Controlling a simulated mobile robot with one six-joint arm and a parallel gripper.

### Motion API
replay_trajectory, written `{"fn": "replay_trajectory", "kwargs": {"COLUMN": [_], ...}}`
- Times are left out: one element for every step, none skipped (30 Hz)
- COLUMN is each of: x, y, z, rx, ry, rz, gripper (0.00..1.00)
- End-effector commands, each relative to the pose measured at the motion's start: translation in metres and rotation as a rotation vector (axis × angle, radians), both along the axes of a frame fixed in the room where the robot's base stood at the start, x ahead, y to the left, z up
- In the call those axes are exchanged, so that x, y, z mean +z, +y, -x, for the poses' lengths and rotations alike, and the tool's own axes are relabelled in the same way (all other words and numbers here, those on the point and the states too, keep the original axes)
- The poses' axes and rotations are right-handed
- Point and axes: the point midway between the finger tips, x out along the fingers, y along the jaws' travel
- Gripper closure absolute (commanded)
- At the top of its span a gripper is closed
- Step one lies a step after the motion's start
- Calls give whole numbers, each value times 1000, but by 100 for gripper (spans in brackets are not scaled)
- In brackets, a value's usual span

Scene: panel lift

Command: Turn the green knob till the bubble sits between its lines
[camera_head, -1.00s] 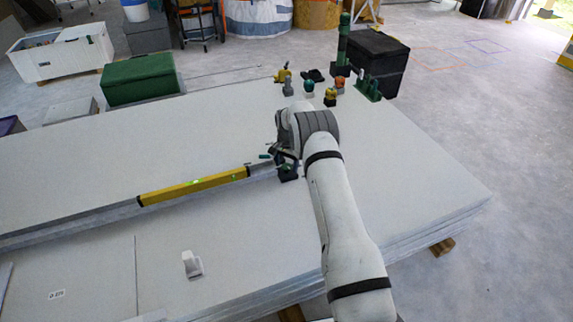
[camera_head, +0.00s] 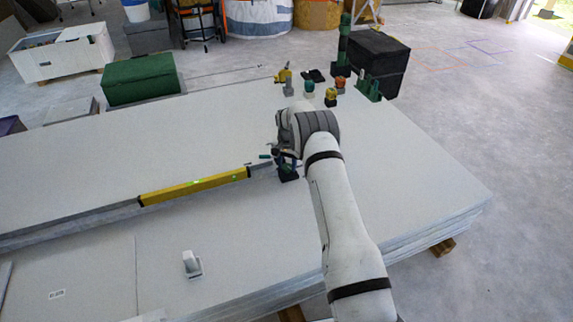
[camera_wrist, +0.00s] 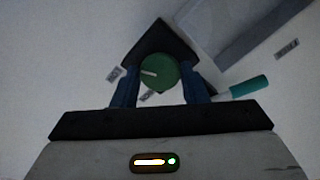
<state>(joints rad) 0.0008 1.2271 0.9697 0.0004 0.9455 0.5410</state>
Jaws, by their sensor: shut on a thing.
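The green knob (camera_wrist: 160,74) sits on a dark block (camera_wrist: 160,37) and shows in the wrist view, with a white mark toward its left side. My gripper (camera_wrist: 160,82) has its two blue fingers on either side of the knob and is shut on it. In the head view my gripper (camera_head: 284,156) is at the right end of the rail, over the dark block (camera_head: 288,174), and the knob is hidden there. A yellow spirit level (camera_head: 170,194) lies along the rail with bright green vials (camera_head: 196,182). The bubble and its lines are too small to make out.
The rail (camera_head: 85,219) crosses the pale panel stack (camera_head: 390,190). A teal-handled tool (camera_wrist: 248,87) lies close to the right finger. A white bracket (camera_head: 192,265) stands at the front. Several small coloured knobs and a green post (camera_head: 342,50) stand at the back.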

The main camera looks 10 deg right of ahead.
Motion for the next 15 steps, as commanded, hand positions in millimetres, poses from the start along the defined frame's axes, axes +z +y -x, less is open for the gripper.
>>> {"fn": "replay_trajectory", "kwargs": {"x": [0,0,0,0,0,0,0,0,0,0,0,0,0,0,0], "y": [0,0,0,0,0,0,0,0,0,0,0,-1,-1,-1,-1], "z": [0,0,0,0,0,0,0,0,0,0,0,0,0,0,0], "rx": [34,58,90,114,138,171,196,220,252,275,296,325,347,367,391], "ry": [0,0,0,0,0,0,0,0,0,0,-1,-1,-1,-1,-1], "rz": [0,0,0,0,0,0,0,0,0,0,0,0,0,0,0], "gripper": [83,83,83,83,83,83,83,83,83,83,83,83,83,83,83]}}
